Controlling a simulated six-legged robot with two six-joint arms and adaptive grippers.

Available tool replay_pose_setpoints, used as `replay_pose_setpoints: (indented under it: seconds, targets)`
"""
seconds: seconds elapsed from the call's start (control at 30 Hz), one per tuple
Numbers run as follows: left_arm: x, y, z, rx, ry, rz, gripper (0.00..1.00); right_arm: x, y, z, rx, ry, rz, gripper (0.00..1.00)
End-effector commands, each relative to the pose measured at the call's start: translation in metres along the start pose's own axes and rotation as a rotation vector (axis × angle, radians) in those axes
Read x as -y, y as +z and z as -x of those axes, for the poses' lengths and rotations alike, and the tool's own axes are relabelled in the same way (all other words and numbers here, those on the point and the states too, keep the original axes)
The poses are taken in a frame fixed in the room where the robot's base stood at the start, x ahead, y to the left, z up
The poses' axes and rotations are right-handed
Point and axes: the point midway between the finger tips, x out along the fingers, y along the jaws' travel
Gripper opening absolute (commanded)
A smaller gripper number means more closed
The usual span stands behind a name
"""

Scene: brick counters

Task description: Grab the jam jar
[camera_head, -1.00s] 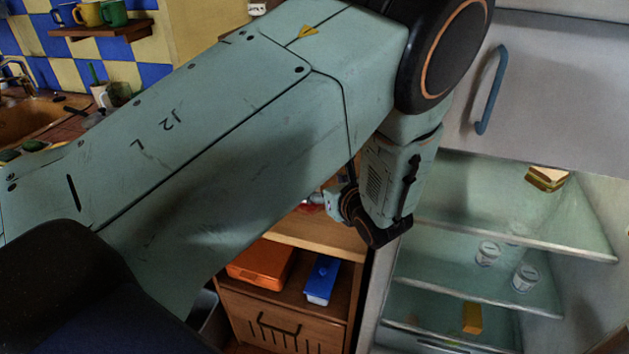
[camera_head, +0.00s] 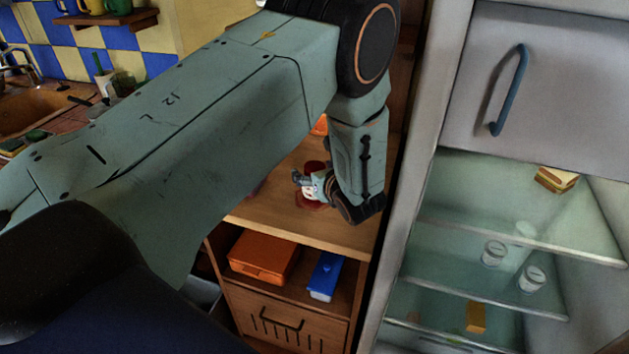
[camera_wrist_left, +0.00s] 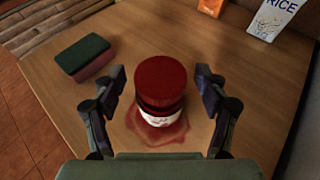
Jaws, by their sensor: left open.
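The jam jar (camera_wrist_left: 160,88) has a dark red lid and a pale label, and stands upright on the wooden counter in a red smear. In the left wrist view it sits between the two fingers of my left gripper (camera_wrist_left: 161,100), which is open with a gap on each side. In the head view, the jar (camera_head: 313,170) is partly hidden behind the left gripper (camera_head: 310,187), which hangs over the counter from my left arm. My right gripper is not in view.
A green and red sponge (camera_wrist_left: 84,57) lies left of the jar. A rice box (camera_wrist_left: 274,17) and an orange box (camera_wrist_left: 211,7) stand behind. An orange case (camera_head: 262,258) and a blue box (camera_head: 325,276) lie on the shelf below. An open fridge (camera_head: 440,130) stands to the right.

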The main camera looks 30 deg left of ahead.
Motion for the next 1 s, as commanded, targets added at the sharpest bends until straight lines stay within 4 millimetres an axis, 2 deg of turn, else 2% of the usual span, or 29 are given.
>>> replay_pose_setpoints:
  seconds: [0.27, 1.0]
  targets:
    - [0.0010, 0.0005, -0.0050, 0.000, 0.001, 0.000, 0.74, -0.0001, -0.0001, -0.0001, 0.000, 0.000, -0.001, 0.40]
    - [0.0011, 0.0006, -0.0046, 0.001, 0.001, 0.000, 0.12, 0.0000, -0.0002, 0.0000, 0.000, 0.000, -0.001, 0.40]
